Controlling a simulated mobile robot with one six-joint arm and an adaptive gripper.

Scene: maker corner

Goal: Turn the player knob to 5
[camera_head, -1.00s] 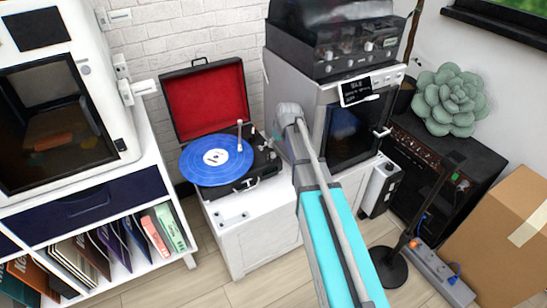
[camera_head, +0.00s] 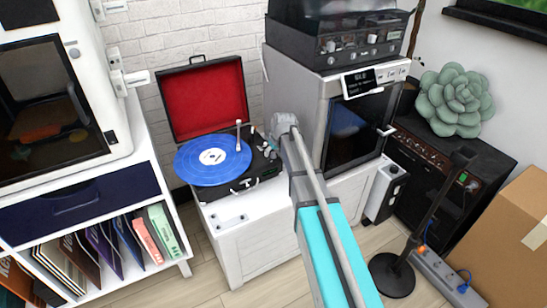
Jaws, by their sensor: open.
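The record player (camera_head: 245,183) is an open black case with a red-lined lid (camera_head: 208,100), standing on a white cabinet. A blue record (camera_head: 212,160) lies on its platter, and the tonearm (camera_head: 238,137) stands at the record's right. My gripper (camera_head: 268,150) is open at the right end of the player's deck, small in view and partly behind my wrist. I cannot make out the player knob, and whether the fingers touch anything is unclear.
A grey machine (camera_head: 310,115) with a dark door stands close to the right of my gripper. At right are a black amplifier (camera_head: 480,165), a stand (camera_head: 395,270) and a cardboard box (camera_head: 500,240).

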